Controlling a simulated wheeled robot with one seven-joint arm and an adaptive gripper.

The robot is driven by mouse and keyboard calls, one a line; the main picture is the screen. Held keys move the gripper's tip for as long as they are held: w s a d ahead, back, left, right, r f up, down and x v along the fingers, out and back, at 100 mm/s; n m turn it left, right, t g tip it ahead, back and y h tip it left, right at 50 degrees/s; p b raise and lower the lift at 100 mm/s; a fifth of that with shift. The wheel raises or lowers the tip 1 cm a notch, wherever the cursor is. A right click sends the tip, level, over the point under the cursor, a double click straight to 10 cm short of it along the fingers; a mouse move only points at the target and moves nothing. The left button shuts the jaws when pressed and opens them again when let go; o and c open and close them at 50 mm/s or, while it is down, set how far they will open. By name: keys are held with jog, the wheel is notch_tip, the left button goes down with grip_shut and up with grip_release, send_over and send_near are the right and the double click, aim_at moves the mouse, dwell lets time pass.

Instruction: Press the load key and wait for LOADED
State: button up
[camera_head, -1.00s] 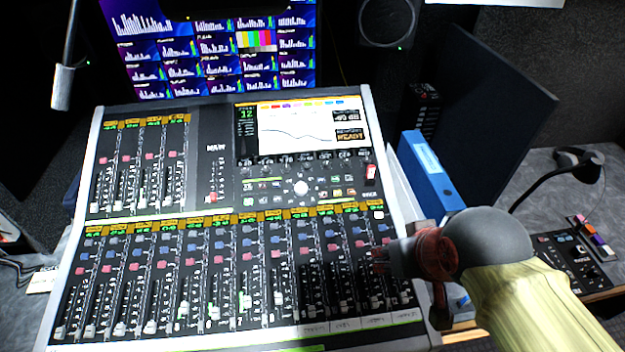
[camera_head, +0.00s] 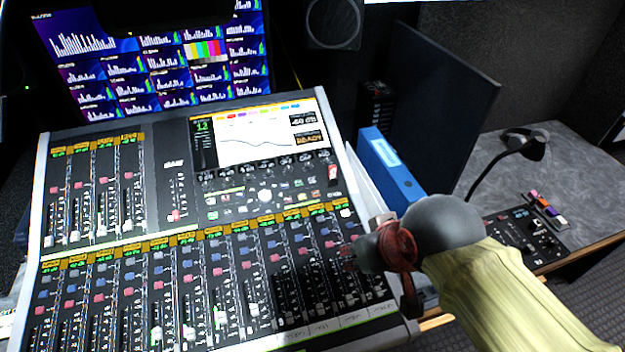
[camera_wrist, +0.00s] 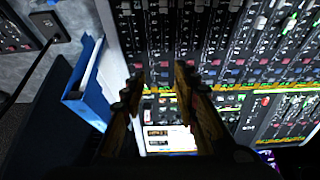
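The mixing console (camera_head: 47,235) fills the left and middle of the head view. Its screen (camera_head: 255,140) shows a curve, and a small orange box (camera_head: 309,140) at its right seems to read READY. Small coloured keys (camera_head: 300,197) sit below the screen, but their labels are too small to read, so I cannot tell which is the load key. My gripper (camera_head: 348,256) is over the console's lower right part. In the wrist view my gripper (camera_wrist: 158,82) has its two fingers apart with nothing between them; the screen (camera_wrist: 168,138) shows between them.
A blue binder (camera_head: 390,165) stands just right of the console, before a dark panel (camera_head: 440,110). A lamp (camera_head: 525,147) and a small control box (camera_head: 525,238) are on the right desk. A monitor (camera_head: 150,60) and a speaker (camera_head: 334,22) stand behind.

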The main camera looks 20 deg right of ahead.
jog(key=shift+c, duration=1.2)
jog(key=c, duration=0.4)
grip_shut()
